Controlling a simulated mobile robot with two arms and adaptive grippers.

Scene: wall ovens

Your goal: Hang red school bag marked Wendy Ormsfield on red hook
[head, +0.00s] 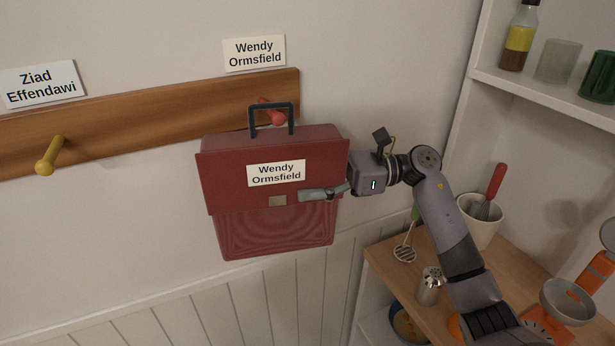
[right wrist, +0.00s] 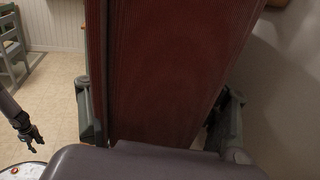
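The red school bag (head: 275,225) hangs upright in front of the wall, its "Wendy Ormsfield" label (head: 276,173) facing out. The red hook (head: 272,114) is on the wooden board below the matching wall sign (head: 254,53). The bag's dark handle (head: 271,104) overlaps the hook, whose end shows through the handle opening; I cannot tell whether the handle is around it or in front. My right gripper (head: 338,191) is shut on the bag's right side, with fingers on both faces; the bag fills the right wrist view (right wrist: 165,75). My left gripper (right wrist: 31,138) is small there, away from the bag, fingers seemingly apart.
A yellow hook (head: 49,156) under the "Ziad Effendawi" sign (head: 41,84) is at left. At right are a shelf (head: 550,97) with a bottle (head: 518,36) and cups, and a counter with a whisk pot (head: 480,222), shaker (head: 430,286) and scale.

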